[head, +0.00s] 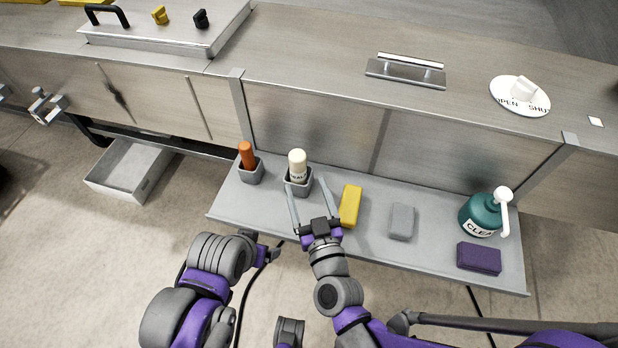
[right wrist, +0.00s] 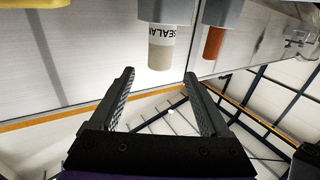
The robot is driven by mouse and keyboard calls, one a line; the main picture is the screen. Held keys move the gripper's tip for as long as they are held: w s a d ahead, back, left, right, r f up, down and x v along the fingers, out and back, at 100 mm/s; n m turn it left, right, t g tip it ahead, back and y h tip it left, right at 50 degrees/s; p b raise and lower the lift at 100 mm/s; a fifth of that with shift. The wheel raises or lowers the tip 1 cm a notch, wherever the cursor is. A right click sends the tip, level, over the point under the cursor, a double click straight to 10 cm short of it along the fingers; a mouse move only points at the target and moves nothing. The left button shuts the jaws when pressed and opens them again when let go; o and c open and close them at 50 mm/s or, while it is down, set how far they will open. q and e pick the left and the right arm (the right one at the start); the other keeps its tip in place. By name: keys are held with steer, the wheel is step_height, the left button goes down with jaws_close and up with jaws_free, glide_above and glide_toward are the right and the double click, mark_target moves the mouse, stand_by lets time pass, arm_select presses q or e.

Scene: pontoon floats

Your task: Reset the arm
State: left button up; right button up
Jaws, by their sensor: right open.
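My right gripper (head: 308,188) is open and empty over the grey shelf (head: 340,237), its fingers reaching toward the white sealant tube (head: 298,162). The tube stands in a small grey holder (head: 301,189). In the right wrist view the open jaws (right wrist: 160,76) show nothing between them, and the tube (right wrist: 162,50), labelled SEALANT in part, appears beyond the fingertips. My left gripper (head: 268,253) is low at the shelf's front edge, left of the right one; its jaws are too small to read.
An orange tube (head: 247,156) stands in a holder on the left. A yellow block (head: 350,206) lies close right of my right gripper. Further right are a grey block (head: 402,221), a purple block (head: 479,257) and a teal pump bottle (head: 481,215). An open bin (head: 128,171) stands on the floor.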

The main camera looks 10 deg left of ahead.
steer(key=d+g+p, duration=0.1)
steer(key=d, duration=0.2)
steer(key=d+g+h+p, duration=0.1)
steer(key=d+g, duration=0.1)
steer(key=d, duration=0.1)
steer(key=d+r+g+h+p, duration=0.1)
steer(key=d+p, duration=0.1)
steer(key=d, duration=0.2)
steer(key=shift+w+m, duration=0.25)
steer(key=shift+m, duration=0.05)
steer(key=s+d+m+g+h+p, duration=0.1)
steer(key=s+d+m+g+h, duration=0.1)
steer(key=d, duration=0.6)
steer(key=s+d+m+g+h+p, duration=0.2)
steer(key=s+d+g+h, duration=0.2)
steer(key=s+d, duration=0.3)
steer(key=shift+s+d+m, duration=0.25)
steer(key=shift+d+m, duration=0.05)
steer(key=shift+d, duration=0.2)
steer(key=shift+r, duration=0.1)
